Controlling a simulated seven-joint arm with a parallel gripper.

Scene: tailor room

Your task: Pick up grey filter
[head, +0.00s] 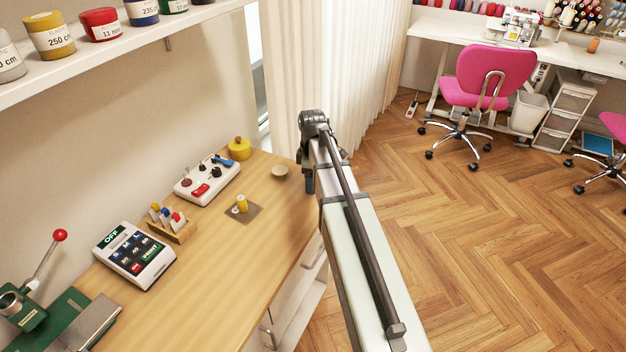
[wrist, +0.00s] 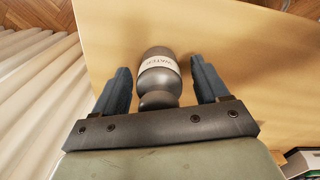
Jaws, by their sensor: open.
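In the wrist view, a dark grey rounded filter (wrist: 160,80) with a pale lettered label and a narrower near end lies between the two blue fingers of my gripper (wrist: 160,85). A gap shows on each side of it, so the fingers are open and not closed on it. In the head view, my gripper (head: 309,182) points down at the right edge of the wooden table (head: 215,285). The grey filter cannot be made out in the head view; my arm and gripper cover that spot.
A keypad device (head: 135,255) stands farther left. The table's front middle is clear. Curtains (head: 345,60) hang behind.

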